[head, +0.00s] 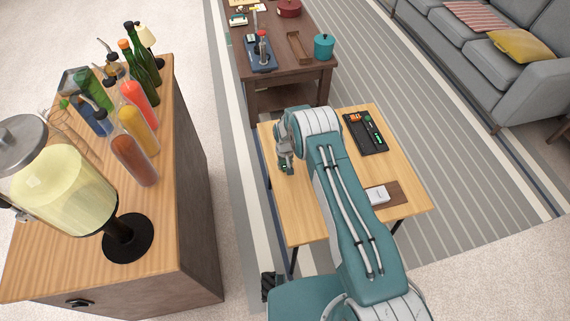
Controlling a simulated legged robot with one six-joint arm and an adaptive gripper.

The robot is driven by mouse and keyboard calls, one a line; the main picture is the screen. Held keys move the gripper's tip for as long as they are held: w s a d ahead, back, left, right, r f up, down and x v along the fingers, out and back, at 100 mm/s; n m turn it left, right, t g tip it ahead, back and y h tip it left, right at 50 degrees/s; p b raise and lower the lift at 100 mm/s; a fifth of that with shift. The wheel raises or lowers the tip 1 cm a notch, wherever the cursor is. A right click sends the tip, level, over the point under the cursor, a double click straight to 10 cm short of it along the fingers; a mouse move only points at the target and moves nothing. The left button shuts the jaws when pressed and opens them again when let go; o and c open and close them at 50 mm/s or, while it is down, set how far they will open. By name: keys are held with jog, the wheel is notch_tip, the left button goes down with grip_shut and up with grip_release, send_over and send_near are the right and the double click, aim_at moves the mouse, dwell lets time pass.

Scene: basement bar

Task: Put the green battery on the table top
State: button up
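The light wooden table top (290,219) is below my arm, and its front part is partly hidden by the arm. A black tray (369,149) lies on its far right part. Small orange pieces (355,118) and small green pieces (378,137) lie in the tray; they look like batteries but are too small to tell for sure. My gripper (285,167) points down over the left part of the table top, apart from the tray. A small dark green patch shows at its fingertips; I cannot tell whether it is a held battery or whether the fingers are shut.
A white box (378,195) sits on a brown board (395,193) at the table's right. A bar cabinet (190,210) with bottles and a drink dispenser (65,190) stands left. A dark wooden table (285,77) is behind, a grey sofa (455,45) far right. The table's front left is clear.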

jog(key=shift+o, duration=0.6)
jog(key=shift+a, duration=0.1)
notch_tip(320, 180, up, 12)
jog(key=shift+r, duration=0.2)
notch_tip(320, 180, up, 17)
jog(key=t, duration=0.1)
send_over(285, 165)
jog(key=s+d, duration=0.2)
jog(key=d, duration=0.1)
jog(key=s+d+r+m+t, duration=0.15)
jog(key=s+r, duration=0.25)
jog(key=r, duration=0.4)
jog(key=s+d+r+n, duration=0.1)
jog(key=s+d+r, duration=0.25)
jog(key=r, duration=0.35)
jog(key=s+d+r+m+t, duration=0.1)
jog(key=s+r, duration=0.3)
jog(key=s, duration=0.9)
jog(key=s+d+r+t, duration=0.2)
jog(key=s+d+r, duration=0.1)
jog(key=s, duration=1)
jog(key=shift+s+r+m, duration=0.25)
jog(key=shift+r+m, duration=0.1)
jog(key=shift+r, duration=0.55)
